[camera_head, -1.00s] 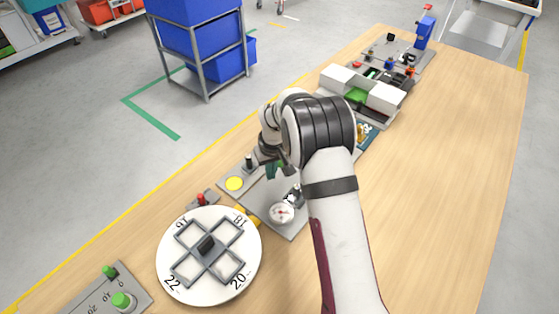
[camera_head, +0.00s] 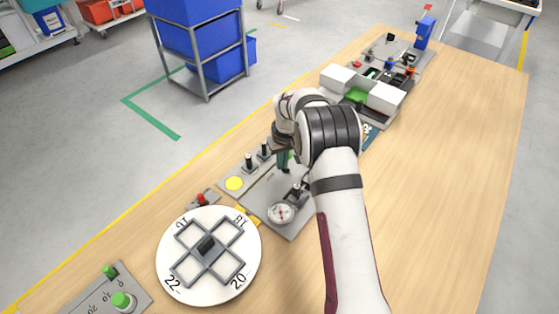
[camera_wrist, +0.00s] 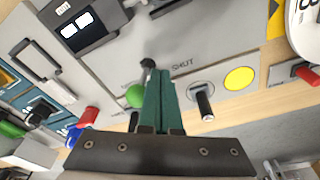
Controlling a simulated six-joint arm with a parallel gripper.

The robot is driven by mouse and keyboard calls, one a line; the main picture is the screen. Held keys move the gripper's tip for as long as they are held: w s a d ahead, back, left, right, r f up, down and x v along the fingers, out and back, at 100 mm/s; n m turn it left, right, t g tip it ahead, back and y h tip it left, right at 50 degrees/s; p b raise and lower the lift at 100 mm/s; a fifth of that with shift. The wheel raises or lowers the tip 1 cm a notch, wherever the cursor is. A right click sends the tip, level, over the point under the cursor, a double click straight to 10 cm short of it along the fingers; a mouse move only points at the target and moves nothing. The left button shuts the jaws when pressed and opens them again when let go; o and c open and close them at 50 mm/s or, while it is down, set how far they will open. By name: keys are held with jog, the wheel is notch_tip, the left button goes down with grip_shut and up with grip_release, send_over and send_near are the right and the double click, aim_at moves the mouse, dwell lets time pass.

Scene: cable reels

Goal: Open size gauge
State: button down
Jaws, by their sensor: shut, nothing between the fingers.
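My gripper (camera_head: 286,164) hangs over the grey panel in the head view; its tips are partly hidden. In the wrist view its two green fingers (camera_wrist: 156,97) are closed together, with nothing between them. Their tips are beside a small black knob (camera_wrist: 147,64), near the word SHUT on the panel (camera_wrist: 185,50); I cannot tell whether they touch it. A round white dial (camera_head: 281,213) sits on the panel's near corner, with a small dark fixture (camera_head: 297,194) beside it. I cannot tell which part is the size gauge.
Upright black-handled levers (camera_head: 249,163) and a yellow disc (camera_head: 234,183) stand left of my gripper. A green knob (camera_wrist: 135,95) is close beside the fingers. A white numbered turntable (camera_head: 209,286) is in front; white boxes (camera_head: 385,97) stand behind. The table's right side (camera_head: 450,150) is clear.

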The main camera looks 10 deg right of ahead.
jog(key=shift+w+d, duration=0.25)
jog(key=shift+s+a+r, duration=0.15)
jog(key=shift+s+a, duration=0.3)
notch_tip(320, 180, up, 7)
dwell(0.4)
